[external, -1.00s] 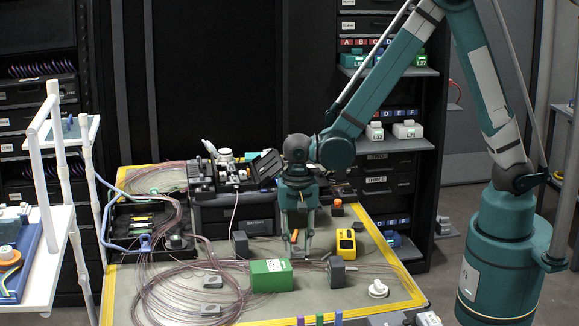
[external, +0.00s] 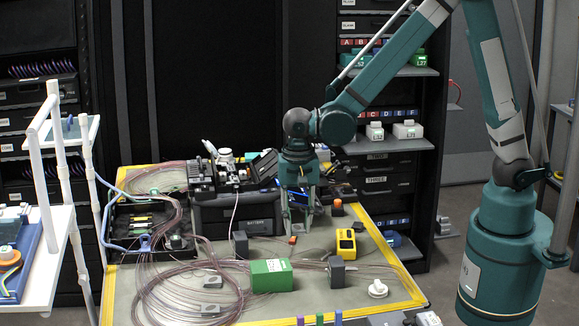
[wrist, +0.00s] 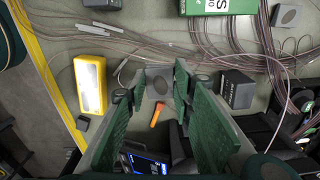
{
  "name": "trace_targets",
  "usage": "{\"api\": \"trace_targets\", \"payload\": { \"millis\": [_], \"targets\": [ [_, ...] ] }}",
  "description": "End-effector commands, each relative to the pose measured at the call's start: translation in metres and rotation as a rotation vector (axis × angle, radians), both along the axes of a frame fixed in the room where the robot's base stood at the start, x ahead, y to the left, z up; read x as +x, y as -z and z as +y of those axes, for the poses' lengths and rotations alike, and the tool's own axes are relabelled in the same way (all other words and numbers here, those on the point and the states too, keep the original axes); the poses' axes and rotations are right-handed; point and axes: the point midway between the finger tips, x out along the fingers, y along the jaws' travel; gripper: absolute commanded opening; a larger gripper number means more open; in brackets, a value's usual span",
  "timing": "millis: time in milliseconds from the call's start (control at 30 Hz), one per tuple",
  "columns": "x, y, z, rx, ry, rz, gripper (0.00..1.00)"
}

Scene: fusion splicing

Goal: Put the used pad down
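My gripper (external: 299,229) is over the back middle of the mat, fingers pointing down. In the wrist view its green fingers (wrist: 160,90) stand apart with a clear gap. A pale grey square with a dark round spot (wrist: 160,82) shows between them; it may be the used pad, but I cannot tell its height above the mat. A small orange stick (wrist: 156,116) shows below that square. In the external view the orange piece (external: 293,240) is just under the fingertips, apparently on the mat. No pad can be made out in the external view.
A yellow device (external: 346,241) is to the right of my gripper, and a dark block (external: 240,244) to its left. A green box (external: 271,276) is nearer the front, beside loops of clear tubing (external: 180,290). A black splicing unit (external: 236,212) stands behind left.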

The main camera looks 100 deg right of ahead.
Motion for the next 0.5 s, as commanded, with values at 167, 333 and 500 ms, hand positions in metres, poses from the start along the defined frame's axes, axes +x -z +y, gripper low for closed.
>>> {"api": "trace_targets", "payload": {
  "millis": [167,333,500],
  "targets": [
    [0.0001,0.0001,0.0,0.0,0.0,0.0,0.21],
    [0.0004,-0.0002,0.0003,0.0,0.0,0.0,0.21],
    [0.0058,-0.0048,0.0052,0.0,-0.006,0.0,0.21]
  ]
}}
